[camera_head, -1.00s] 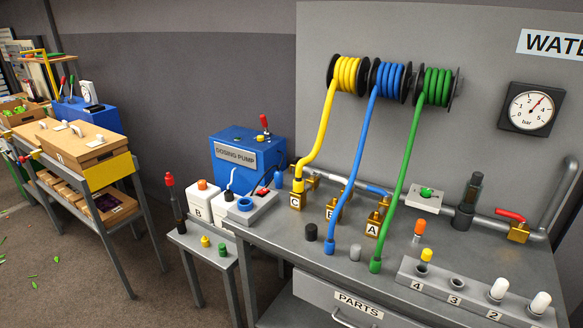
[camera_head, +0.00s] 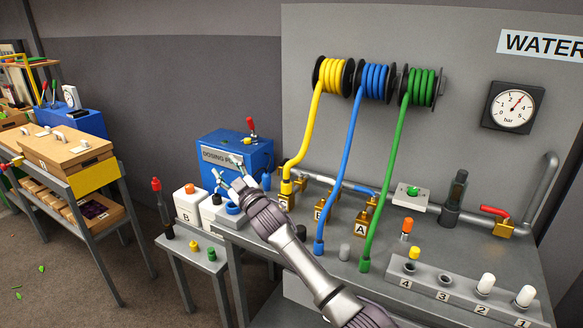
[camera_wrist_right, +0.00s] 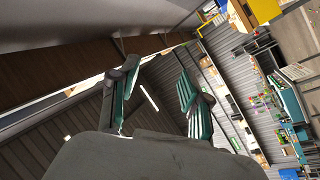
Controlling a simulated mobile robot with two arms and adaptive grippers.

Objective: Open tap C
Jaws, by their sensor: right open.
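Tap C is the brass block (camera_head: 286,201) at the left end of the row of brass taps, with the yellow hose (camera_head: 303,140) running down to it. Its handle cannot be made out. My right gripper (camera_head: 227,170) is open and empty, in front of the blue dosing pump (camera_head: 247,150) and left of tap C, apart from it in the picture. My right arm crosses the bench in front of tap C's lower side. In the right wrist view the two fingers (camera_wrist_right: 160,95) are spread with nothing between them. My left gripper is not in view.
Taps B (camera_head: 322,211) and A (camera_head: 362,225) stand right of tap C, near the blue hose (camera_head: 349,170) and green hose (camera_head: 391,180). A pipe with a red lever (camera_head: 494,211) runs behind. A socket rack (camera_head: 465,293) sits at the bench front. A white canister (camera_head: 188,205) stands left.

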